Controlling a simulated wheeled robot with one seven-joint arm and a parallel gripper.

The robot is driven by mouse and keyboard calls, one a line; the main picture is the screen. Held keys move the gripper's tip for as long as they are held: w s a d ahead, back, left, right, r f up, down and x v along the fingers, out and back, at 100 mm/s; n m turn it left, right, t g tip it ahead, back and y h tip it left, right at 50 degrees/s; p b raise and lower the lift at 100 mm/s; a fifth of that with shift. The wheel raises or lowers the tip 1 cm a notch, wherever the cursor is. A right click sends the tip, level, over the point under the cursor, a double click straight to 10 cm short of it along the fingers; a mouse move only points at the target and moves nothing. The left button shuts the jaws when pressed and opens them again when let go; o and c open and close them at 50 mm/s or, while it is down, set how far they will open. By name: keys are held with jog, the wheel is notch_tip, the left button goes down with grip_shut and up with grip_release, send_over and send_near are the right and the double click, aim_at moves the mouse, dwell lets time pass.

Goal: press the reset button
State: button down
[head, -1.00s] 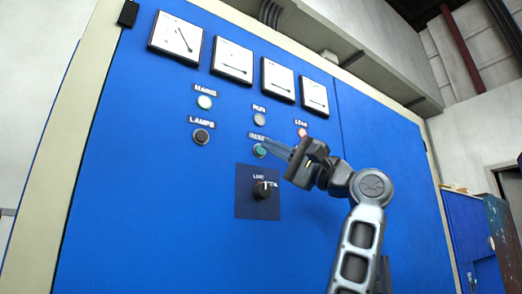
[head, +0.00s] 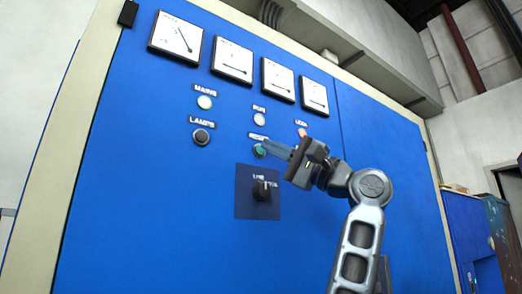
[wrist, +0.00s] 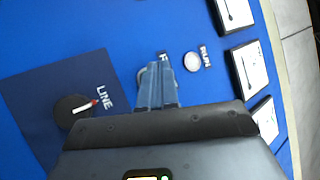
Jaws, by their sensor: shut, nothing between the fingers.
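The teal reset button (head: 259,151) is on the blue cabinet front, under a partly hidden label. My gripper (head: 267,147) is shut and empty, its blue-grey fingertips at the button's right edge in the head view. I cannot tell whether they touch it. In the wrist view the shut fingers (wrist: 156,68) point at the panel and cover most of the button, with only a bit of its pale rim (wrist: 141,76) showing on their left.
The LINE knob (head: 262,189) sits on a dark plate below the button. The RUN lamp (head: 259,119) is above it, the LEAK lamp (head: 302,133) to the right, and MAINS (head: 204,102) and LAMPS (head: 201,137) to the left. Several gauges (head: 232,61) line the top.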

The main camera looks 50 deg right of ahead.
jog(key=shift+w, duration=0.15)
jog(key=shift+w+d, duration=0.1)
jog(key=shift+w, duration=0.1)
jog(key=shift+w+d, duration=0.1)
jog(key=shift+w, duration=0.3)
dwell(0.7)
jog(key=shift+s, duration=0.15)
jog(key=shift+s+a, duration=0.2)
jog(key=shift+s, duration=0.45)
jog(key=shift+s+a+p, duration=0.1)
jog(key=shift+s+a, duration=0.15)
jog(key=shift+s, duration=0.55)
jog(key=shift+s+a+p, duration=0.15)
jog(key=shift+s+a, duration=0.05)
jog(key=shift+s, duration=0.6)
jog(key=shift+s+a+p, duration=0.1)
jog(key=shift+s+a, duration=0.15)
jog(key=shift+s, duration=0.55)
